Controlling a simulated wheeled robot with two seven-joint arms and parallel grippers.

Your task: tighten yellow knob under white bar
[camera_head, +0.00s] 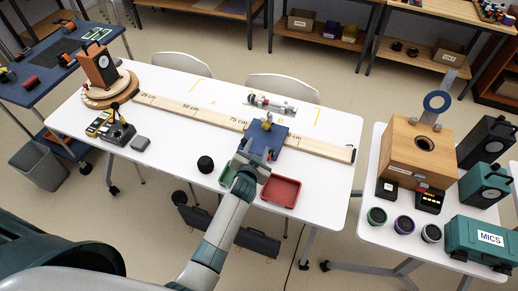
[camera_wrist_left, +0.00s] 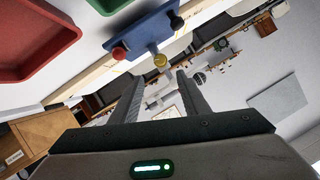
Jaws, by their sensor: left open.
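A blue block (camera_head: 270,137) sits on the wooden ruler rail (camera_head: 188,108) on the white table. In the left wrist view the blue plate (camera_wrist_left: 142,30) carries a red knob (camera_wrist_left: 119,53), a yellow knob (camera_wrist_left: 160,61) and a black knob (camera_wrist_left: 176,21). A small yellow part (camera_head: 267,122) shows on top of the block in the head view. My left gripper (camera_head: 252,153) is at the block's near side. In the wrist view its fingers (camera_wrist_left: 159,77) are apart and empty, with the yellow knob just beyond the tips. I cannot clearly make out a white bar. My right gripper is out of view.
A red tray (camera_head: 281,191) and a green tray (camera_head: 227,177) lie near the table's front edge, close to my left arm. A black ball (camera_head: 205,164) is left of them. A grey cylindrical device (camera_head: 272,104) lies behind the rail. A wooden speaker box (camera_head: 405,155) stands on the right table.

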